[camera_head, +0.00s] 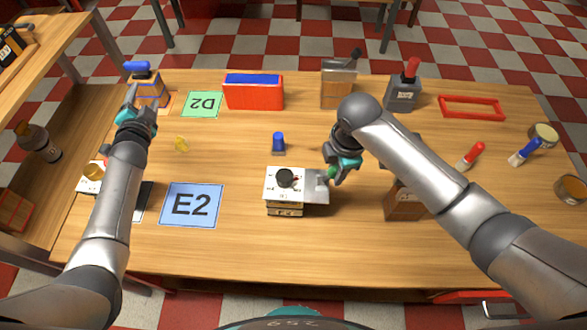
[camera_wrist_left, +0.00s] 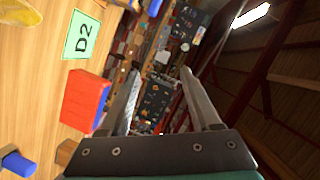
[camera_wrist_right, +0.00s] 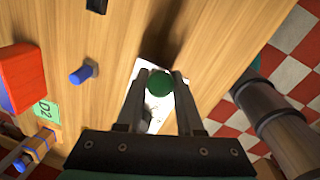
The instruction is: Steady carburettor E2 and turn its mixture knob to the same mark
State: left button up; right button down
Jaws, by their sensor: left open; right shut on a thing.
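A box-shaped unit with a white top (camera_head: 272,188) and a round black knob (camera_head: 285,178) stands right of the blue E2 card (camera_head: 191,205); a grey plate extends from its right side. The small label on its front is too small to read, so I cannot confirm it is carburettor E2. My right gripper (camera_head: 335,172) is at the plate's right end, shut on a green round knob (camera_wrist_right: 159,84), with a white surface below it. My left gripper (camera_head: 131,98) is open and empty at the far left, before a blue-topped item (camera_head: 146,82); its spread fingers show in the left wrist view (camera_wrist_left: 163,98).
A second white unit with a brass knob (camera_head: 93,171) is partly hidden by my left arm. A blue peg (camera_head: 278,142) stands behind the central unit. A red bin (camera_head: 254,93) and green D2 card (camera_head: 202,104) lie further back. The front middle of the table is clear.

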pick_arm(q)
jog(key=s+d+f+h, duration=0.3)
jog(key=d+f+h, duration=0.2)
jog(key=d, duration=0.4)
jog(key=n+g+h, duration=0.2)
jog(key=h, duration=0.8)
send_near(295, 178)
notch_tip(295, 178, up, 3)
jog(key=a, duration=0.1)
jog(key=x, duration=1)
jog(key=shift+w+d, duration=0.15)
jog(key=shift+d, duration=0.25)
jog(key=shift+d, duration=0.1)
grip_shut()
